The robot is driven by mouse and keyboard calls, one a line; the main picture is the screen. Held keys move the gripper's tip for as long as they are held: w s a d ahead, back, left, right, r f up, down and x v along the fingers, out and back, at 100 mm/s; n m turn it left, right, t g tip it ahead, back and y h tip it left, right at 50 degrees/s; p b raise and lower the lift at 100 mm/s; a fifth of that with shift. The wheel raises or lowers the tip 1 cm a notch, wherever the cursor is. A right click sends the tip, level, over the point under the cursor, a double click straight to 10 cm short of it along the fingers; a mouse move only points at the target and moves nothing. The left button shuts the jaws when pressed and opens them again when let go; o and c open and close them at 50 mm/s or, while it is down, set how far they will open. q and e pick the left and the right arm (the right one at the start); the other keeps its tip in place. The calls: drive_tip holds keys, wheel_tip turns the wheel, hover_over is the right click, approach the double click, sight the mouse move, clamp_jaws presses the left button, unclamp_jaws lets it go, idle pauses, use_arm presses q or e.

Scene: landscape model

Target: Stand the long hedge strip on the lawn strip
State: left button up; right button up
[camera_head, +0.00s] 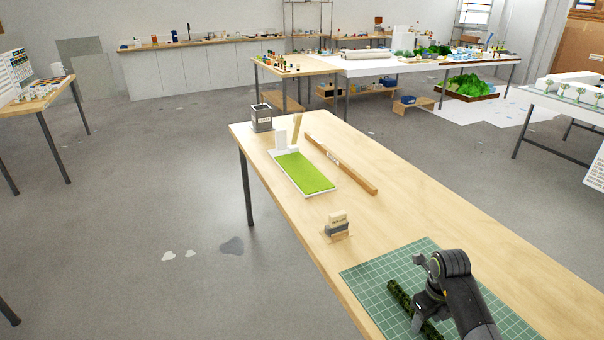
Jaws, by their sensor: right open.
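The long hedge strip (399,293), dark green and textured, lies on the green cutting mat (374,276) at the near end of the table. My right gripper (418,318) is open and low over the hedge strip, hiding its middle part. I cannot tell whether its fingers touch the strip. The lawn strip (303,172) is a bright green rectangle on a white base, farther back on the same table. It is bare on top, with a white upright block (281,140) at its far end. My left gripper is not in view.
A long wooden bar (340,164) lies right of the lawn strip. A small wood and grey block piece (337,226) stands between lawn and mat. A grey bin (262,118) stands at the far left corner. The table's right side is clear.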

drive_tip(key=c, duration=0.9)
drive_tip(key=shift+o, duration=0.2)
wheel_tip(320, 180, up, 10)
drive_tip(key=p, duration=0.7)
drive_tip(key=shift+p, duration=0.3)
drive_tip(key=shift+f, duration=0.1)
